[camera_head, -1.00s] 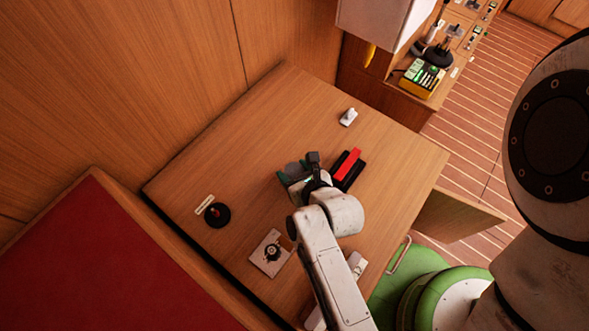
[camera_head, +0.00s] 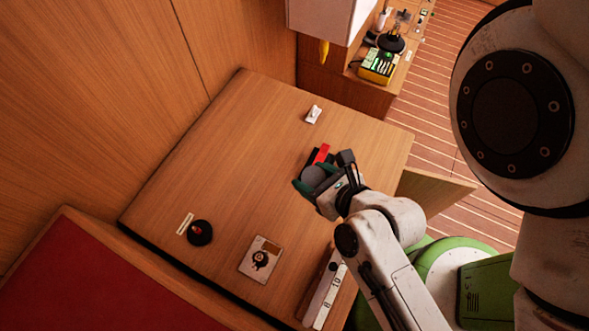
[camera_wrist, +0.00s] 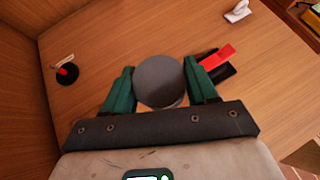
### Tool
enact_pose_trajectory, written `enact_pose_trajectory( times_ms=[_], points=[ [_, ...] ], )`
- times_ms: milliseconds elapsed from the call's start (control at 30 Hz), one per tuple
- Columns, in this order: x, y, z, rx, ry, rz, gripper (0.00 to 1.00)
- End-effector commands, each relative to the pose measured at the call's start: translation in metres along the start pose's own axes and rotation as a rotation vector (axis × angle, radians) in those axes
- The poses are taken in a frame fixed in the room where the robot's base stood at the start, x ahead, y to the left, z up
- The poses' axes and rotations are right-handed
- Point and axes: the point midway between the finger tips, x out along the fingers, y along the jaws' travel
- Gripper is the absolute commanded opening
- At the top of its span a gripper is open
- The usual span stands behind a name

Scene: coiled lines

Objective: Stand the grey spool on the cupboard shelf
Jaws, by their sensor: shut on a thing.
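The grey spool (camera_wrist: 160,80) is between the green fingers of my gripper (camera_wrist: 160,88) in the wrist view, with its round flat end facing the camera. The fingers are shut on it from both sides. In the head view the spool (camera_head: 312,176) shows as a grey round patch at my gripper (camera_head: 316,188), above the wooden table, partly hidden by the gripper. I cannot tell how high it is held. A cupboard shelf cannot be clearly made out; an open wooden door panel (camera_head: 432,188) stands at the table's right side.
A red block on a black holder (camera_wrist: 216,58) lies right of the spool. A black disc with a red peg (camera_head: 200,232), a square plate (camera_head: 260,260) and a small white item (camera_head: 314,114) are on the table (camera_head: 220,150). A white cabinet (camera_head: 322,20) hangs at the back.

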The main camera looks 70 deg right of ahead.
Motion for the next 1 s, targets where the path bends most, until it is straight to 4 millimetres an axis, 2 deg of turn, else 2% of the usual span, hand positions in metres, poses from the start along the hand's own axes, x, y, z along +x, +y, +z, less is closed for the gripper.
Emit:
enact_pose_trajectory(
  times_ms=[100, 400, 1000],
  points=[
    [-0.010, -0.002, -0.001, -0.002, 0.002, 0.002, 0.21],
    [-0.021, -0.008, -0.003, -0.001, 0.000, 0.000, 0.21],
    [-0.024, -0.009, -0.003, -0.001, -0.001, 0.000, 0.21]
  ],
)
